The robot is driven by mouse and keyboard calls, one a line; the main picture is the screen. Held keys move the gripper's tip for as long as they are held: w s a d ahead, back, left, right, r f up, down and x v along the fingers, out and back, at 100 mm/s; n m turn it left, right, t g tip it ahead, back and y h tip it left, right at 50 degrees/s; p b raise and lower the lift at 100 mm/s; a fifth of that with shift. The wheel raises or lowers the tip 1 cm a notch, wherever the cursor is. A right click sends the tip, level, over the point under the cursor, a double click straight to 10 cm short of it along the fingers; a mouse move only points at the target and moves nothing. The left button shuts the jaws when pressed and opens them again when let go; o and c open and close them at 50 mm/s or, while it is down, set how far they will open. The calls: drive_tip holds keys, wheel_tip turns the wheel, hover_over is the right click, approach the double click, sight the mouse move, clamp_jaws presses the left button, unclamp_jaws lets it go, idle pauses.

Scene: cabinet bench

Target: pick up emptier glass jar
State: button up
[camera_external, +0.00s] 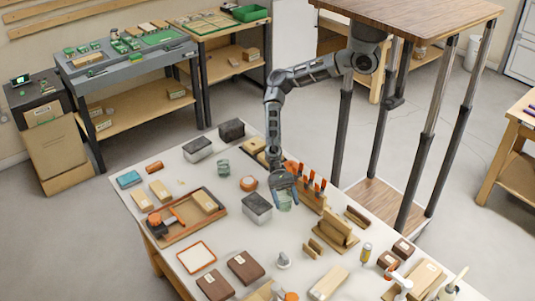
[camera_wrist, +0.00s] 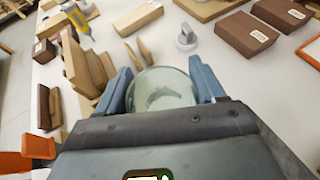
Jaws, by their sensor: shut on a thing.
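My gripper (camera_external: 281,182) is over the right middle of the white table, with its fingers pointing down. It is shut on a clear, pale green glass jar (camera_external: 286,200). In the wrist view the jar (camera_wrist: 160,92) sits between the two blue-grey fingers (camera_wrist: 161,88), which touch its sides; something pale green shows inside. I cannot tell whether its base is on the table. A second glass jar (camera_external: 223,168) stands apart, up and left of the gripper. How full each jar is cannot be made out.
A dark grey block (camera_external: 257,207) stands close left of the held jar. A wooden rack with orange-handled tools (camera_external: 312,192) is close right. Wooden slotted stands (camera_external: 338,236) are lower right. An orange tray (camera_external: 188,217) lies left. Brown boxes (camera_external: 244,267) lie toward the front.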

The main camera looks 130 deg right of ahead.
drive_tip(key=shift+w+r+b+v, duration=0.1)
drive_tip(key=shift+r+v, duration=0.05)
drive_tip(key=shift+v, duration=0.8)
drive_tip(key=shift+w+r+b+v, duration=0.1)
drive_tip(key=shift+r+b+v, duration=0.05)
drive_tip(key=shift+v, duration=0.8)
drive_tip(key=shift+w+r+b+v, duration=0.1)
drive_tip(key=shift+r+v, duration=0.05)
drive_tip(key=shift+v, duration=0.8)
